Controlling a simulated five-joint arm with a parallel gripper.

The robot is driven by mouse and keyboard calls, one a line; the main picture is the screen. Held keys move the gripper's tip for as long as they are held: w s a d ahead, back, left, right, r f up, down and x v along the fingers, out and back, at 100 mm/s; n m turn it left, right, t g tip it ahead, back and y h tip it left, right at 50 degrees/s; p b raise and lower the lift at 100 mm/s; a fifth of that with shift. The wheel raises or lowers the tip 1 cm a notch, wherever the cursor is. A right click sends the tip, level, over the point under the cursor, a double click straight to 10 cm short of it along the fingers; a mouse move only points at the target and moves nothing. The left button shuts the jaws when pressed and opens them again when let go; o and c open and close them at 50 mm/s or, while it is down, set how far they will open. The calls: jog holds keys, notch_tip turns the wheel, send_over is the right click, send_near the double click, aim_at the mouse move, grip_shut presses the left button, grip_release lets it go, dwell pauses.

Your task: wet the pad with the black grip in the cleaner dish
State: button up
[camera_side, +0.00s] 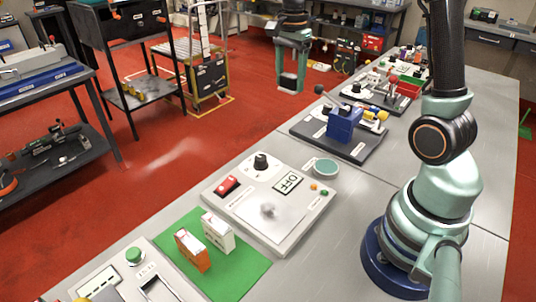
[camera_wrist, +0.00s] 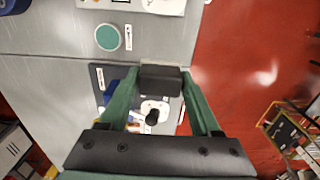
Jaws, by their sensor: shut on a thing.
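My gripper (camera_wrist: 161,82) is shut on the pad with the black grip (camera_wrist: 160,77); the black block sits between the two green fingers. In the side view my gripper (camera_side: 289,78) hangs high at the top, with the black grip low between its fingers. The pad's underside is hidden in both views. The cleaner dish (camera_side: 325,168) is a small round teal dish on the bench, beside the grey plate with the OFF sign. It also shows in the wrist view (camera_wrist: 108,37), up and left of the held pad and apart from it.
A plate with an OFF sign (camera_side: 288,183), a black knob and a red switch stands by the dish. A green mat (camera_side: 240,270) carries an orange block (camera_side: 193,250) and a white block (camera_side: 218,232). A dark tray with a blue block (camera_side: 343,122) stands beyond the dish.

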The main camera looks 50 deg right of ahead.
aim_at(326, 166)
jog(key=s+f, duration=0.3)
jog(key=s, duration=0.1)
jog(key=s+f, duration=0.4)
jog(key=s, duration=0.1)
jog(key=s+f, duration=0.4)
jog(key=shift+s, duration=0.2)
jog(key=shift+c, duration=0.2)
jog(key=shift+f, duration=3)
jog(key=shift+f, duration=0.6)
jog(key=shift+r, duration=0.1)
notch_tip(326, 166, up, 7)
dwell(0.4)
